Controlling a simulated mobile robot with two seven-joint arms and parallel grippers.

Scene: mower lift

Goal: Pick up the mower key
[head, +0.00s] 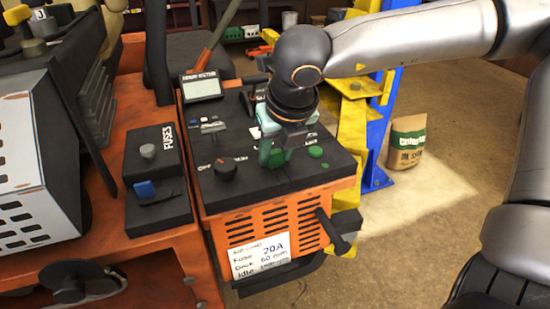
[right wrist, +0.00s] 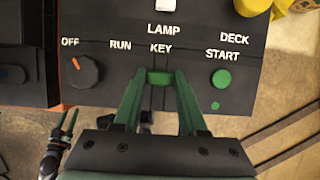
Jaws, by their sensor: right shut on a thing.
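The mower key (right wrist: 160,77) has a green head and stands in the control panel (right wrist: 108,75) below the word KEY. In the right wrist view my right gripper (right wrist: 160,80) has its two green fingers closed on the sides of this head. In the head view the right gripper (head: 270,158) points down at the panel, and its fingers hide most of the key. What looks like my left gripper (right wrist: 66,124) shows small at the lower left of the right wrist view, away from the key; its jaw state is unclear.
A dark rotary knob (right wrist: 83,72) marked OFF and RUN is left of the key. A green DECK START button (right wrist: 221,77) is to the right. A fuse box (head: 155,150) with a blue lever is beside the panel. A yellow post (head: 352,140) stands behind it.

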